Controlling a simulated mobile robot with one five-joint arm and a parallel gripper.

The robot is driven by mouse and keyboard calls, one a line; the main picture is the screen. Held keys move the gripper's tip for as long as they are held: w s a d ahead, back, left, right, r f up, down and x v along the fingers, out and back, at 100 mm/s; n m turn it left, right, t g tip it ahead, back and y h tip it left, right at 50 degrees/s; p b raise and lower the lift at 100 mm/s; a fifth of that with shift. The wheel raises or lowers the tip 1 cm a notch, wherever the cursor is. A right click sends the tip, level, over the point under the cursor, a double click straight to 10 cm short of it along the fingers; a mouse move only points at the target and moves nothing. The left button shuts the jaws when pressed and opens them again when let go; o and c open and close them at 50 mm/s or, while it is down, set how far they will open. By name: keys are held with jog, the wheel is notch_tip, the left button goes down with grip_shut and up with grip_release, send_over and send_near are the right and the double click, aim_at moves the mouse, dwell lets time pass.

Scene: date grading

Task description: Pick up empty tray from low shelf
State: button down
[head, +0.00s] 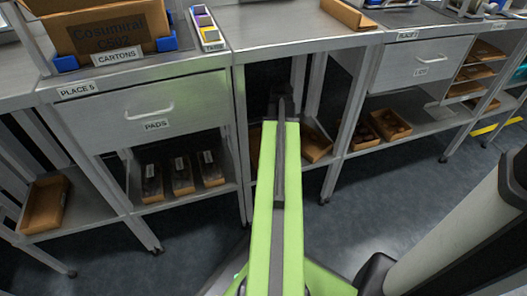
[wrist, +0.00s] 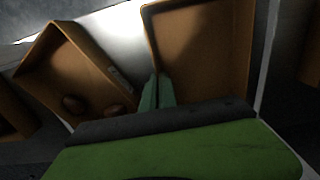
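In the wrist view, an empty brown tray (wrist: 205,15) lies on the low shelf, its inside bare where it shows. My gripper (wrist: 157,78) is at the lower end of this tray's left wall, its two greenish fingers close together. I cannot tell whether they are clamped on the wall or only beside it. In the head view, my green arm reaches into the low bay between two drawer units and hides the gripper. A brown tray (head: 316,146) shows on the low shelf right of the arm.
Left of the fingers, a tilted brown tray (wrist: 35,65) holds two dark dates (wrist: 73,104). Another brown edge (wrist: 312,60) stands close at the right. The worktop (head: 285,22) overhangs the bay, and table legs (head: 340,130) flank it. The floor in front is clear.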

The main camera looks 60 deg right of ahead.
dwell(0.8)
jog(key=r+p, duration=0.5)
jog(key=shift+s+r, duration=0.15)
jog(key=shift+s, duration=0.1)
jog(key=s+d+r+p, duration=0.1)
jog(key=s+r+p, duration=0.4)
jog(key=s, duration=0.6)
jog(key=shift+d+r+p, duration=0.35)
jog(key=shift+d+p, duration=0.05)
jog(key=shift+p, duration=0.1)
